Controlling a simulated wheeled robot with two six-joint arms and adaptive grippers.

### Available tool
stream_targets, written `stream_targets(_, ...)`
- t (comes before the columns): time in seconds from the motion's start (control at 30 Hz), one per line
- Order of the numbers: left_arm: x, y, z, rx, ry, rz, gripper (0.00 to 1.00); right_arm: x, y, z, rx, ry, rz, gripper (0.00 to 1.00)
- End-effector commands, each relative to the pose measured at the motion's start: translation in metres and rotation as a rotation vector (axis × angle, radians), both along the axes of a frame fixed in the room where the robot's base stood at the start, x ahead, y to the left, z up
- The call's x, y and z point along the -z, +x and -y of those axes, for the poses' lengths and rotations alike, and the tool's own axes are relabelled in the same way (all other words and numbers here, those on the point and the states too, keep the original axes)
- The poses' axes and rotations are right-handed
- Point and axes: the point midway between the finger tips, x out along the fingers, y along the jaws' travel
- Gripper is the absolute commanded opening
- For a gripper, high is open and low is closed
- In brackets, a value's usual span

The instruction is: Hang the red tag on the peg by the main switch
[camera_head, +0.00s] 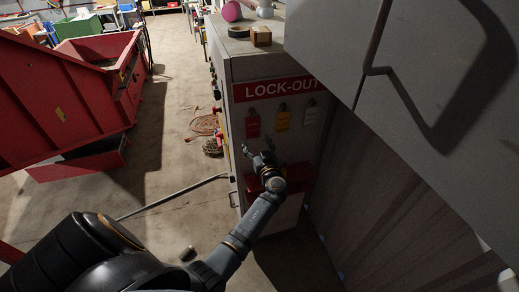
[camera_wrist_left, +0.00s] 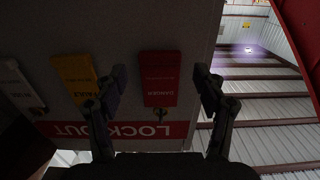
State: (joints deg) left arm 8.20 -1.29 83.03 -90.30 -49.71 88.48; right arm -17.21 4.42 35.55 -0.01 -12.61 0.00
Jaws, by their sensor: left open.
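The red tag (camera_head: 253,125) hangs on the front of the grey lock-out cabinet, below the left end of the red LOCK-OUT sign (camera_head: 278,88). My left gripper (camera_head: 262,149) is open and empty just below the tag in the head view. In the left wrist view, which is upside down, the red tag (camera_wrist_left: 160,78) lies between the two spread fingers (camera_wrist_left: 162,88), apparently touching neither. The main switch and its peg cannot be made out. My right gripper is not in view.
A yellow tag (camera_head: 283,119) and a white tag (camera_head: 310,115) hang right of the red one. A red box (camera_head: 297,180) sits low on the cabinet, behind my gripper. A large grey cabinet (camera_head: 420,60) stands close on the right. Coiled cable (camera_head: 203,125) lies on the floor.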

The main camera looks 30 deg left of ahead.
Motion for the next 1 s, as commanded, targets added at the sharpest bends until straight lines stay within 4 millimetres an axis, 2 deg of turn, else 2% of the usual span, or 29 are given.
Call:
stream_targets(0.03, 0.007, 0.004, -0.005, 0.000, 0.002, 0.001, 0.71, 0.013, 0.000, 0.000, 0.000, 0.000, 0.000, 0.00)
stream_targets(0.2, 0.006, 0.014, -0.016, 0.000, 0.001, 0.001, 0.71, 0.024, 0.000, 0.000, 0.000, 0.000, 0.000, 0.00)
stream_targets(0.7, 0.002, 0.020, -0.024, 0.001, 0.000, -0.001, 0.71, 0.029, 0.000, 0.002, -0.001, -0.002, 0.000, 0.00)
stream_targets(0.9, 0.002, 0.020, -0.024, 0.001, 0.000, -0.001, 0.44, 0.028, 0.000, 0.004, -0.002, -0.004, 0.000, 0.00)
stream_targets(1.0, 0.003, 0.020, -0.024, 0.001, 0.000, -0.001, 0.34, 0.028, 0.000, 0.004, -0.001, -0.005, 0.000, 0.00)
